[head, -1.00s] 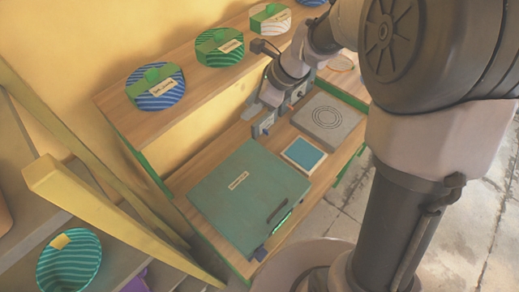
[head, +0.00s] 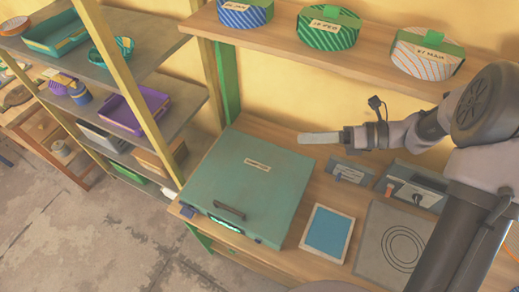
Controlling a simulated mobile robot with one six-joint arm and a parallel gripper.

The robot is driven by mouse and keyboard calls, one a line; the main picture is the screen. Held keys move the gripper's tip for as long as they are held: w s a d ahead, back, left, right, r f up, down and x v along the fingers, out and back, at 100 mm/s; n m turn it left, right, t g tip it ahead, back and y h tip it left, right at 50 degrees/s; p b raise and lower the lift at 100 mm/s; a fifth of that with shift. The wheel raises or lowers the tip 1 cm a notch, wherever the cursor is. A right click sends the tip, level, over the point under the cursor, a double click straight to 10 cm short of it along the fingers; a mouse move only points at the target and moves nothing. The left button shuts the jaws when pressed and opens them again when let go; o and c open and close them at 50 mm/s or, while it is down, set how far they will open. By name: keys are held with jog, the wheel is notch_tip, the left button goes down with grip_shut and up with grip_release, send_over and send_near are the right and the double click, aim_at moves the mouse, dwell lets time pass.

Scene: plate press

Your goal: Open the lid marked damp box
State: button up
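The damp box (head: 205,205) is a wide, flat teal box on the wooden bench. Its lid (head: 265,190) looks shut, with a pale label (head: 257,165) whose print is too small to read surely. A dark handle (head: 230,211) lies near the lid's front edge, above a small glowing green display (head: 226,226). My gripper (head: 308,139) reaches in from the right and points left, behind the box's back right corner and apart from the handle. A pale, flat finger shows side-on; I cannot tell whether the fingers are apart. I see nothing held.
A blue-topped pad (head: 327,232) and a grey plate with rings (head: 398,240) lie right of the box. Small grey devices (head: 350,172) stand behind them. A shelf with round lidded boxes (head: 328,28) overhangs the bench. A yellow post (head: 125,80) stands left; floor is clear in front.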

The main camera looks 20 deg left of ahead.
jog(key=b+x, duration=0.1)
jog(key=x, duration=1.7)
jog(key=shift+s, duration=0.4)
jog(key=shift+r, duration=0.1)
grip_shut()
grip_release()
